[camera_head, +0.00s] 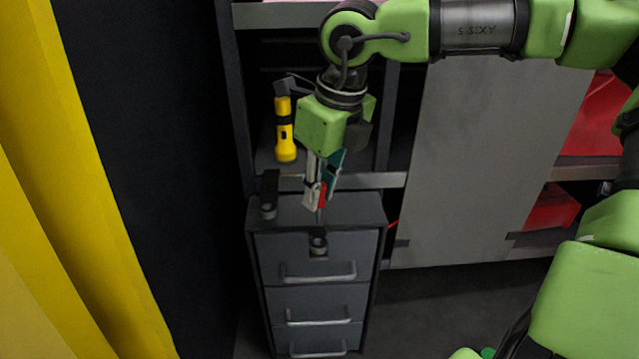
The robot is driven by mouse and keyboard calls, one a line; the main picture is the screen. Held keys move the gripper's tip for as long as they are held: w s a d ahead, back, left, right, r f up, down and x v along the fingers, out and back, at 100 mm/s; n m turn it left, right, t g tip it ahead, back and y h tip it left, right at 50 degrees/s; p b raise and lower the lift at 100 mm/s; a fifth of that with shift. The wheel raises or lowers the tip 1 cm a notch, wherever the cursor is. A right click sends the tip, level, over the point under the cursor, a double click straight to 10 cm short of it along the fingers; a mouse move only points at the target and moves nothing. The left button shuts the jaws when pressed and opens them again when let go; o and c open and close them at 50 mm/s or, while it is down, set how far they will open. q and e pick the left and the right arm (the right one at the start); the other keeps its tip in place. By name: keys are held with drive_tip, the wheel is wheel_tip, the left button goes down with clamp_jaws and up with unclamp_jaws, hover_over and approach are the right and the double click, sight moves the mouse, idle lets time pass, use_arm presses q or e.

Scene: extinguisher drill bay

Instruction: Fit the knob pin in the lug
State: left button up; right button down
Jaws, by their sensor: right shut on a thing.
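My right gripper (319,195) comes down from the green arm at the top and is shut on the knob pin (322,196), whose red part shows between the fingers. A thin dark shaft appears to point down below the fingertips. A small dark ring-shaped lug (319,244) is at the top front edge of the grey drawer cabinet (347,207). The held pin is above the lug and seems apart from it; the exact gap is hard to tell. My left gripper is not in view.
A dark upright piece with a round end (268,208) stands on the cabinet's left side. A yellow flashlight (285,130) stands on the shelf behind. A yellow curtain-like panel (85,180) is at the left, a grey panel (480,170) at the right.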

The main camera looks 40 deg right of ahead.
drive_tip(key=shift+s+b+x, duration=0.2)
drive_tip(key=shift+b+x, duration=0.15)
drive_tip(key=shift+x, duration=0.7)
drive_tip(key=shift+b, duration=0.4)
drive_tip(key=shift+b, duration=0.6)
drive_tip(key=shift+s+b+x, duration=0.25)
drive_tip(key=shift+b+x, duration=0.9)
drive_tip(key=shift+b, duration=0.05)
drive_tip(key=shift+s+b+x, duration=0.25)
drive_tip(key=shift+b+x, duration=0.9)
drive_tip(key=shift+s+b+x, duration=0.2)
drive_tip(key=shift+b+x, duration=0.95)
drive_tip(key=shift+b, duration=0.05)
idle(0.3)
drive_tip(key=shift+d+f, duration=0.15)
drive_tip(key=shift+d, duration=0.1)
drive_tip(key=c, duration=1.8)
unclamp_jaws()
drive_tip(key=shift+s, duration=0.1)
